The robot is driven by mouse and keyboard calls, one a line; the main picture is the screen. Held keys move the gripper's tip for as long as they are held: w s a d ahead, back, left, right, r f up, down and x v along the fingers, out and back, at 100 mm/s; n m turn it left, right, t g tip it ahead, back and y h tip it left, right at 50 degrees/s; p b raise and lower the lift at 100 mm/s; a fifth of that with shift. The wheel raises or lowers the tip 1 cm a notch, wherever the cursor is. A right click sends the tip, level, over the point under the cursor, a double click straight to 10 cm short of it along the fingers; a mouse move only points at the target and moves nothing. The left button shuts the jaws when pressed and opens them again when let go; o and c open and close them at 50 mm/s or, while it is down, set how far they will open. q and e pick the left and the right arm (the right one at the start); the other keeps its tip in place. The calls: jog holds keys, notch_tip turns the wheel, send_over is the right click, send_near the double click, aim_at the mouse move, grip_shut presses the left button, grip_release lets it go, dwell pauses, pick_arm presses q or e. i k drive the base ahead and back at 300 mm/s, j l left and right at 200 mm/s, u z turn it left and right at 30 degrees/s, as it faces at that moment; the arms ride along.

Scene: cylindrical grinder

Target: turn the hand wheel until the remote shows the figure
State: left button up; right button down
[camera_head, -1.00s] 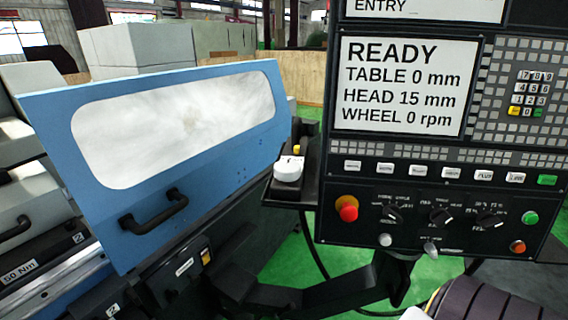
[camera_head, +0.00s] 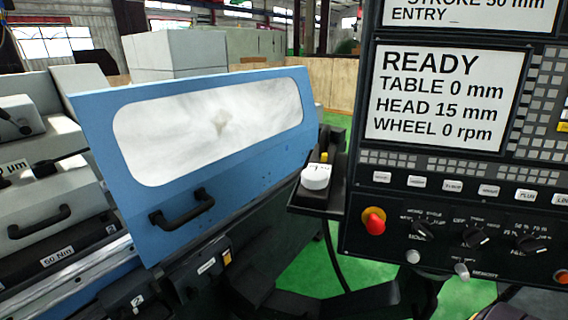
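A white round hand wheel (camera_head: 316,177) sits on a small black remote (camera_head: 326,204) at the left edge of the control panel. A yellow button (camera_head: 324,157) stands behind the wheel. I cannot make out any figure on the remote. The panel screen (camera_head: 445,98) reads READY, TABLE 0 mm, HEAD 15 mm, WHEEL 0 rpm.
The blue guard door (camera_head: 90,130) with a window and black handle (camera_head: 182,208) is left of the remote. A red knob (camera_head: 374,222) and several dials are on the panel to its right. Green floor (camera_head: 320,272) shows below.

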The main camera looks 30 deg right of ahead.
aim_at(315, 179)
jog(key=i+l, duration=0.1)
jog(key=l, duration=0.3)
jog(key=l+z, duration=0.15)
jog(key=l, duration=0.2)
jog(key=i+l, duration=0.15)
jog(key=l, duration=0.25)
jog(key=i+l+z, duration=0.1)
jog(key=l, duration=0.25)
